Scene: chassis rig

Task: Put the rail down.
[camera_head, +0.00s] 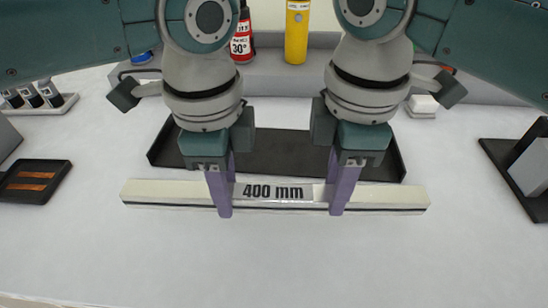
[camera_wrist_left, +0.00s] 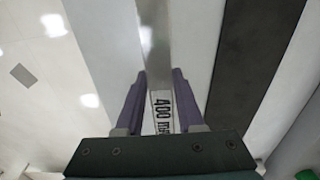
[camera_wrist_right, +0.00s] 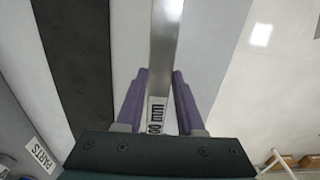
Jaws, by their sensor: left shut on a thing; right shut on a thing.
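A long pale rail (camera_head: 285,196) marked "400 mm" lies crosswise in the head view, in front of a dark flat tray (camera_head: 280,150). My left gripper (camera_head: 222,205) is shut on the rail just left of the label. My right gripper (camera_head: 341,205) is shut on it just right of the label. In the left wrist view the rail (camera_wrist_left: 155,50) runs between the purple fingers (camera_wrist_left: 155,100). The right wrist view shows the rail (camera_wrist_right: 165,50) between the other fingers (camera_wrist_right: 158,100) too. I cannot tell whether the rail touches the table.
A dark tray with copper-coloured strips (camera_head: 36,182) is at the left. A dark holder with a grey block (camera_head: 530,165) is at the right. A red bottle (camera_head: 241,45) and a yellow cylinder (camera_head: 296,35) stand at the back. The table in front of the rail is clear.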

